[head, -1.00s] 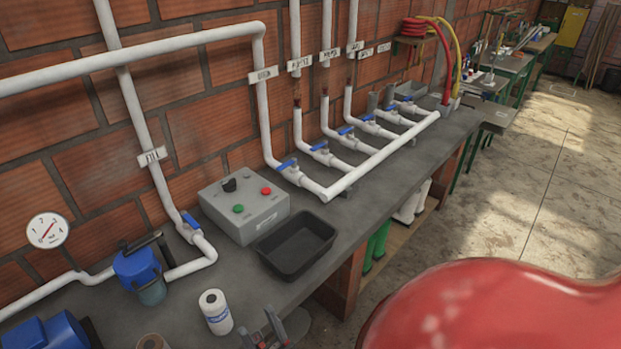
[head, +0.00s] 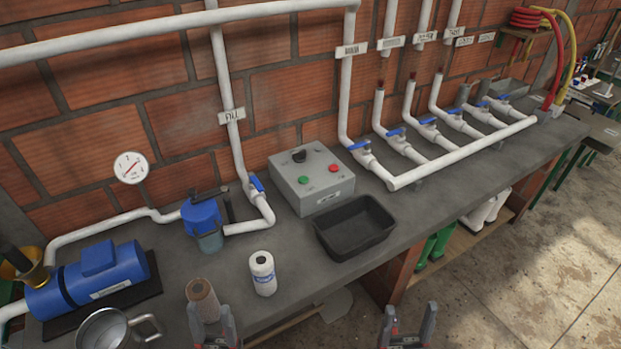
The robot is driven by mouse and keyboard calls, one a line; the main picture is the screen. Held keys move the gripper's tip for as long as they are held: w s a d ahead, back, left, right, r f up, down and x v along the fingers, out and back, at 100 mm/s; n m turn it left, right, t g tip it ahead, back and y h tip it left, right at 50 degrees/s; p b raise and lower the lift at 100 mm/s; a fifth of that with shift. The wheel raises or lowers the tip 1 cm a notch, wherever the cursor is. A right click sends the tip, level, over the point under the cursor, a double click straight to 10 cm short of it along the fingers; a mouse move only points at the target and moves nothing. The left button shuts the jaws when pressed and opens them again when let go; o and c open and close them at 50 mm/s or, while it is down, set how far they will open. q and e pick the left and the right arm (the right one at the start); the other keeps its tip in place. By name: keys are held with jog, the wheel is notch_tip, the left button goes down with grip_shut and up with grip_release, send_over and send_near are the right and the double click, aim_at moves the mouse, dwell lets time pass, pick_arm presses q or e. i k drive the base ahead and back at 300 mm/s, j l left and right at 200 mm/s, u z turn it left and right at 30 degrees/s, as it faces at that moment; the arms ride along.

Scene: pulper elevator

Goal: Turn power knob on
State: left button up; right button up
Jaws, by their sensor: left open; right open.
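The grey control box (head: 312,180) sits on the bench against the brick wall. On its top face are a black power knob (head: 299,156), a green button (head: 303,180) and a red button (head: 333,168). The knob's exact setting is too small to read. My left gripper (head: 212,322) is open at the bottom of the view, in front of the brown roll and well short of the box. My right gripper (head: 408,318) is open at the bottom, right of centre, in front of the bench. Both are empty and apart from the box.
A black tray (head: 354,228) lies just in front of the box. A white bottle-like roll (head: 263,273), a brown roll (head: 202,299), a metal mug (head: 103,329) and a blue pump (head: 97,277) stand to the left. White pipes with blue-handled valves (head: 427,121) run right.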

aim_at(298, 157)
jog(key=l+u, duration=0.15)
jog(key=u, duration=0.6)
jog(key=i+l+u, duration=0.1)
jog(key=l+u, duration=0.35)
jog(key=l, duration=0.3)
jog(key=l+u, duration=0.45)
jog(key=l, duration=0.75)
jog(key=k+l, duration=0.15)
jog(key=l, duration=0.25)
jog(key=l+u, duration=0.1)
jog(key=l, duration=0.35)
jog(key=k+l, duration=0.15)
jog(key=l, duration=0.3)
